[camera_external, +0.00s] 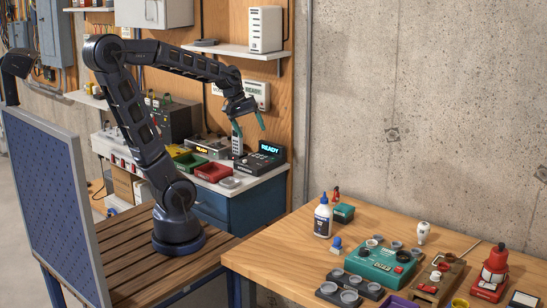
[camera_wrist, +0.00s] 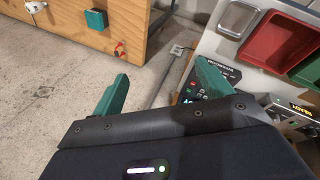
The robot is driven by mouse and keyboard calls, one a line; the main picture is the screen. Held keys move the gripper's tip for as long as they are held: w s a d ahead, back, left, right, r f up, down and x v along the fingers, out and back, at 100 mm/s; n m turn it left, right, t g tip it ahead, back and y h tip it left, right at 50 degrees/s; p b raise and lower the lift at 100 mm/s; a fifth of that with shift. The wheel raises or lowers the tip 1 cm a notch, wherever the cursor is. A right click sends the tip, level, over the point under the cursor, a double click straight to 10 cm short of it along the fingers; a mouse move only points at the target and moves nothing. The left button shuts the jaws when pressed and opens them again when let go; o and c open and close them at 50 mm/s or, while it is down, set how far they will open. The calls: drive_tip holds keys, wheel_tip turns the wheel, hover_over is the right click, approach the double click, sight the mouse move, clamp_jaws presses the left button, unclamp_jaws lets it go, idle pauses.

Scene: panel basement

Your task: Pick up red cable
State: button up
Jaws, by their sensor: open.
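No clear red cable shows in either view. A small red item (camera_external: 336,193) stands by a teal box (camera_external: 343,213) at the back left of the wooden table; I cannot tell whether it is the cable. In the wrist view a red item (camera_wrist: 120,50) is at the wooden table's edge, beside the teal box (camera_wrist: 96,19). My gripper (camera_external: 249,127) is open and empty, its green fingers spread, high over the white bench and left of the wooden table. In the wrist view my gripper (camera_wrist: 161,70) has bare floor between its fingertips.
Below my gripper are a black device with a lit display (camera_external: 260,165), a red tray (camera_external: 213,172) and a green tray (camera_external: 190,162). The wooden table (camera_external: 285,256) holds a glue bottle (camera_external: 323,216), a teal device (camera_external: 375,266) and a red jack (camera_external: 494,268). Its front left is clear.

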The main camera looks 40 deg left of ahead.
drive_tip(key=shift+w+d+f+n+g+h, duration=0.1)
drive_tip(key=shift+w+d+f+n+g, duration=0.2)
drive_tip(key=shift+w+d+f+n, duration=2.9)
drive_tip(key=shift+w+d+f+n+g+h, duration=0.1)
drive_tip(key=shift+w+d+f+n+g, duration=0.2)
drive_tip(key=shift+w+d+f+n, duration=2.95)
drive_tip(key=shift+w+d+f+n+g+h, duration=0.2)
drive_tip(key=shift+w+d+f+n, duration=1.15)
drive_tip(key=shift+w+d+f, duration=3.6)
drive_tip(key=shift+s+x, duration=0.15)
drive_tip(key=shift+x, duration=1.45)
drive_tip(key=shift+s+x, duration=0.2)
drive_tip(key=shift+x, duration=1.4)
drive_tip(key=shift+d, duration=0.15)
drive_tip(key=c, duration=1.1)
drive_tip(key=shift+o, duration=0.2)
drive_tip(key=shift+r, duration=0.1)
